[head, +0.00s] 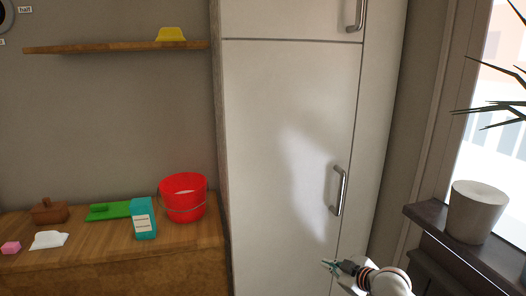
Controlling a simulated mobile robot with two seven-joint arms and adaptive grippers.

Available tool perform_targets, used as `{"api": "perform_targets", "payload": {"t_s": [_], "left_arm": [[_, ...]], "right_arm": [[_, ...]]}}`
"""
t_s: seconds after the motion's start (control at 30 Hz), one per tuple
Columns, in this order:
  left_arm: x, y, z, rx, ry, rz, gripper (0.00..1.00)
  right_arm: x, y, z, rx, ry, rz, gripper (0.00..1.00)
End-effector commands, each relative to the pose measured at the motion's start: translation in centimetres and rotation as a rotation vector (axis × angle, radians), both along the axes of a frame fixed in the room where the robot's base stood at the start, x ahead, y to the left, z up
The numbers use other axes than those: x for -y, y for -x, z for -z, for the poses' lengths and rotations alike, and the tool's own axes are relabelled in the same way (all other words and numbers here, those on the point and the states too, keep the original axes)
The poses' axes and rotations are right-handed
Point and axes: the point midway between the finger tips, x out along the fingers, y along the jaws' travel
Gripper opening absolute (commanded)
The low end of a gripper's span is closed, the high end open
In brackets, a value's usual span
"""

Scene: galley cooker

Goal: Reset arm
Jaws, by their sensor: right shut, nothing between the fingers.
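My right gripper (333,265) is at the bottom of the head view, right of centre, in front of the tall white cabinet (285,120). Its fingers point left and are shut with nothing held. It is below the lower metal door handle (339,190) and appears apart from it. My left gripper is not in view.
A wooden counter (190,238) at left holds a red bucket (183,190), teal carton (143,222), green board (112,211), brown box (50,212), white cloth (48,240) and pink block (11,248). A potted plant (474,215) stands on the right sill. A shelf (110,48) hangs above.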

Motion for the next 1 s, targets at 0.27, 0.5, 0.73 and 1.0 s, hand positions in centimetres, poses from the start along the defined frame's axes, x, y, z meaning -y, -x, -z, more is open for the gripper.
{"api": "perform_targets", "payload": {"t_s": [0.27,0.5,0.73,1.0], "left_arm": [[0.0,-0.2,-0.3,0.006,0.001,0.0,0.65],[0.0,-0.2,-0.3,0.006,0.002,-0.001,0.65],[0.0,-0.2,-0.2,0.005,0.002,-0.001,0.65],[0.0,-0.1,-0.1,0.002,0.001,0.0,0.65]], "right_arm": [[-0.7,12.6,11.0,-0.108,-0.127,0.162,0.0],[-0.5,24.2,15.9,-0.173,-0.23,0.301,0.0],[0.0,33.9,17.4,-0.214,-0.306,0.412,0.0],[0.3,38.0,17.3,-0.226,-0.337,0.458,0.0]]}}
